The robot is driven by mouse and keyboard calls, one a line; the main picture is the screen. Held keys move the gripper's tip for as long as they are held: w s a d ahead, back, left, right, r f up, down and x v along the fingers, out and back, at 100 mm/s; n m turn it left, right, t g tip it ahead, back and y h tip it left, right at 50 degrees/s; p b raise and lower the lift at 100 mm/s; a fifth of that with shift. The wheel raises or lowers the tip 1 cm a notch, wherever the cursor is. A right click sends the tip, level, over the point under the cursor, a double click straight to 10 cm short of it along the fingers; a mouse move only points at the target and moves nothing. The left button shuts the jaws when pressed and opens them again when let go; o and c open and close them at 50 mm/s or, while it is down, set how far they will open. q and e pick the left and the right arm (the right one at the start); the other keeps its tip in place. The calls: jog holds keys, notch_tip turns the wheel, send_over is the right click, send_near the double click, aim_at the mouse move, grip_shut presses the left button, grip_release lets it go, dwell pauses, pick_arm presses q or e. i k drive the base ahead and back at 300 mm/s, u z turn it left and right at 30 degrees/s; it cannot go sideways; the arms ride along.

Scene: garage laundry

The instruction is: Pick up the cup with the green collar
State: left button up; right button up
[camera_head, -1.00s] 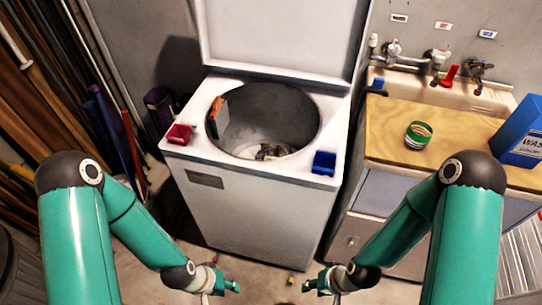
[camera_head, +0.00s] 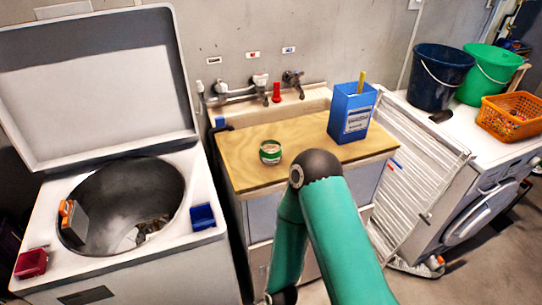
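A small cup with a green collar (camera_head: 270,152) stands on the wooden board (camera_head: 240,172) over the sink, near the board's front left part. The cup's body looks pale with green around it. My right arm comes up from the bottom of the view, with its elbow just in front of and to the right of the cup. The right gripper is below the picture's edge. My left arm and gripper are out of view.
A blue box (camera_head: 350,113) stands on the board right of the cup. Taps (camera_head: 262,88) are behind. An open top-loading washer (camera_head: 190,250) is at left. A blue bucket (camera_head: 440,80), a green bucket (camera_head: 490,75) and an orange basket (camera_head: 512,117) stand at right.

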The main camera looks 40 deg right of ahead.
aim_at(271, 154)
jog(key=z, duration=0.35)
jog(key=i, duration=0.2)
jog(key=u, duration=3.4)
jog(key=k, duration=0.75)
jog(key=z, duration=0.35)
jog(key=k, duration=1.25)
jog(key=z, duration=0.85)
jog(key=k, duration=0.4)
jog(key=z, duration=0.25)
